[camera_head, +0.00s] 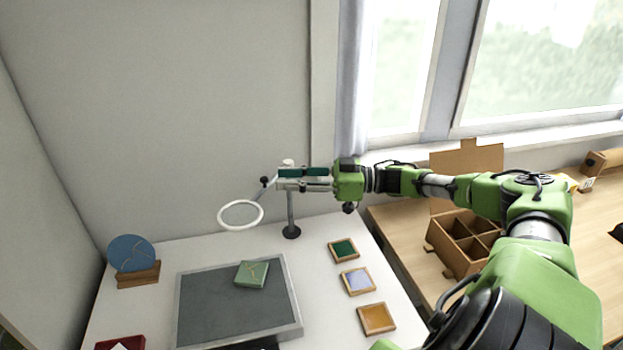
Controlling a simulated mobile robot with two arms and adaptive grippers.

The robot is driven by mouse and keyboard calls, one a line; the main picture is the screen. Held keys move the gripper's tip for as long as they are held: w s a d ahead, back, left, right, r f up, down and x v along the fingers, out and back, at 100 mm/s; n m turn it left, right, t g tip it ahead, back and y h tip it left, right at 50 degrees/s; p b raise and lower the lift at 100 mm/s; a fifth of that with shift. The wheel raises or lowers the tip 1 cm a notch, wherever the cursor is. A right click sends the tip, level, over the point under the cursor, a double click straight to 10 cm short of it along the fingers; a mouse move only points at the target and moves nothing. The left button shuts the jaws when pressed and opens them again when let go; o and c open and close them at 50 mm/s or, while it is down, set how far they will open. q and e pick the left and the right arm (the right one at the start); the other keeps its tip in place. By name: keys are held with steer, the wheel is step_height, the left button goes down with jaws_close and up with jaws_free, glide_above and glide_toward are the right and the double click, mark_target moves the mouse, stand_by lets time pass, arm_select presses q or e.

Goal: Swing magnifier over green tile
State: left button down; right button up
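The magnifier has a white ring (240,214) on a jointed arm from a dark post (291,212) at the back of the white table. The ring hangs to the left of the post, up and left of the green tile in the picture. The green tile (252,274) has a seam line and lies on the grey mat (235,308). My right gripper (290,178) reaches in from the right, its fingers at the top of the post, by the magnifier's arm. Whether the fingers grip anything is unclear. My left gripper is not visible.
Three small framed trays, green (343,250), pale blue (357,281) and orange (376,319), lie on the right. A blue disc (131,252) stands in a wooden holder at left. A divided cardboard box (465,240) is on the wooden desk. A red tray (120,343) is front left.

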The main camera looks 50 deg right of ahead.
steer(key=v, duration=0.6)
steer(key=shift+r, duration=0.1)
stand_by(0.4)
